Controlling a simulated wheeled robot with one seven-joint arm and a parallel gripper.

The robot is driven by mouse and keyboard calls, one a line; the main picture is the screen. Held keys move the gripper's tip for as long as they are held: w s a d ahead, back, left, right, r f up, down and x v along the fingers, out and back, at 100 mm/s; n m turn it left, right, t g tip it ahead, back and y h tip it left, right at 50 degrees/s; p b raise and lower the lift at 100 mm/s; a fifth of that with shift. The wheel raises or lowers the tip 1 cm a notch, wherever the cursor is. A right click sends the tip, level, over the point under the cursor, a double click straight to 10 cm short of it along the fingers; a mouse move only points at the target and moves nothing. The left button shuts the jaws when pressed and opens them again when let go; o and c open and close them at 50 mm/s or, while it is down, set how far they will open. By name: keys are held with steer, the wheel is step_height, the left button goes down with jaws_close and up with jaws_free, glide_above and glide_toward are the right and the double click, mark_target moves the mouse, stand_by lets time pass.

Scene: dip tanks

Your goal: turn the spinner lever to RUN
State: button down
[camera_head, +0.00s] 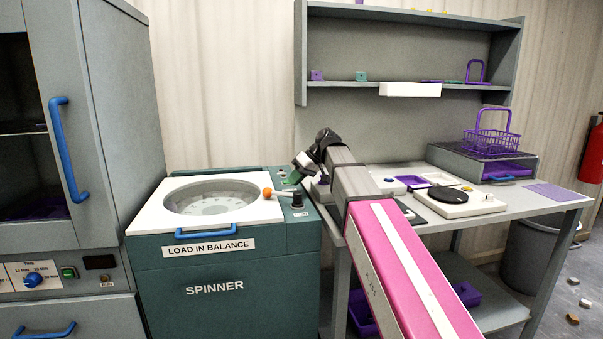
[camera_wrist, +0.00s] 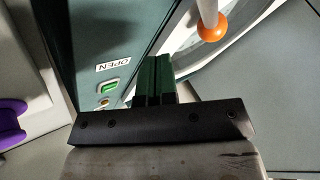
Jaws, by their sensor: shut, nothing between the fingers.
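The spinner (camera_head: 215,275) is a dark green box with a white top and a round lid window. Its lever has an orange ball (camera_head: 267,192) at the end of a pale rod, which runs left from a black hub (camera_head: 297,201) at the right of the top. The ball also shows in the wrist view (camera_wrist: 212,27), upper right. My gripper (camera_head: 291,180) is shut and empty, behind and above the hub; its green fingers (camera_wrist: 156,62) are apart from the ball in the wrist view.
A green button (camera_wrist: 109,87) marked OPEN lies left of my fingers. A grey cabinet (camera_head: 108,110) with blue handles stands left. A bench (camera_head: 555,197) at right carries a white device with a black disc (camera_head: 452,197) and a purple basket (camera_head: 490,140). A shelf (camera_head: 335,84) hangs above.

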steer(key=x, duration=0.3)
steer(key=shift+a+f, duration=0.15)
steer(key=shift+s+a, duration=1)
steer(key=shift+a, duration=0.2)
steer(key=shift+s+a, duration=0.35)
steer(key=shift+a, duration=0.1)
steer(key=shift+s+a, duration=0.15)
steer(key=shift+s, duration=0.1)
steer(key=shift+s+a, duration=0.15)
steer(key=shift+s, duration=0.15)
steer(key=shift+s+a, duration=0.3)
steer(key=shift+s, duration=0.6)
steer(key=shift+s+a, duration=0.1)
steer(key=shift+s, duration=0.4)
